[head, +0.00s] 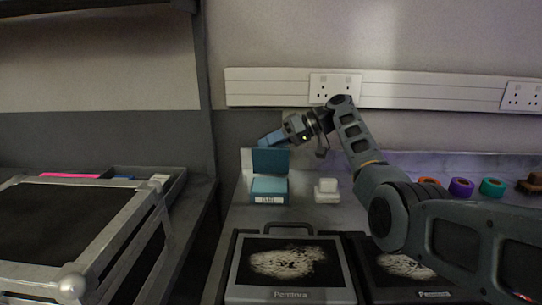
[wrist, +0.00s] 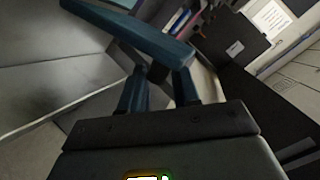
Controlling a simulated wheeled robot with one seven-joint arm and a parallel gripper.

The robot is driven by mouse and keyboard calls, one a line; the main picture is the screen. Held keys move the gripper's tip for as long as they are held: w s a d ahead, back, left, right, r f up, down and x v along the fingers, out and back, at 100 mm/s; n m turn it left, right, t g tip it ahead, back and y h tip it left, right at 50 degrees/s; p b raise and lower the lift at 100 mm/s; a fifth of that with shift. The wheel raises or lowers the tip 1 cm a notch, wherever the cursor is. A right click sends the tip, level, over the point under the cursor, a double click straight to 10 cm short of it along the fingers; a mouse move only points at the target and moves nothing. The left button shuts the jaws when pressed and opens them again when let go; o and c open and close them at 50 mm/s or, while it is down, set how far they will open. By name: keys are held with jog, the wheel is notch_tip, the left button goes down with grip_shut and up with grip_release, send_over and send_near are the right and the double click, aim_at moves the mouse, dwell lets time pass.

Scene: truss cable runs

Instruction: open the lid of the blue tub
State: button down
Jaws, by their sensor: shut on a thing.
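The blue tub (head: 269,186) stands on the grey counter with a white label on its front. Its lid (head: 270,161) is raised and stands roughly upright at the tub's back edge. My gripper (head: 268,139) is at the lid's upper edge, with the arm coming in from the right. In the wrist view, the fingers of my gripper (wrist: 157,75) are shut on the lid (wrist: 135,32), which crosses at their tips as a blue slab. The exact contact is partly hidden. The inside of the tub cannot be made out.
A small white block-shaped item (head: 326,190) stands right of the tub. Two dark framed panels lie in front, one a Pemtora panel (head: 291,265). Coloured rings (head: 461,187) sit at the far right. A metal-framed rack (head: 80,235) is at left. Wall sockets (head: 335,87) are behind.

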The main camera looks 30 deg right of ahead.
jog(key=f+b, duration=0.1)
jog(key=w+d+f+m+g+b, duration=0.1)
jog(key=b, duration=0.1)
jog(key=m+y+b, duration=0.1)
jog(key=shift+w+d+f+g+b, duration=0.15)
jog(key=shift+w+f+g+b, duration=0.15)
jog(key=shift+f+b, duration=0.1)
jog(key=shift+w+d+f+b, duration=0.15)
jog(key=shift+b, duration=0.9)
jog(key=shift+w+d+b, duration=0.1)
jog(key=shift+w+b, duration=0.05)
jog(key=shift+b, duration=0.3)
jog(key=c, duration=1)
grip_release()
jog(key=shift+r+v, duration=0.2)
jog(key=shift+v, duration=1.9)
jog(key=shift+r+v, duration=0.2)
jog(key=shift+v, duration=1.9)
jog(key=shift+w+a, duration=0.1)
jog(key=shift+a, duration=0.1)
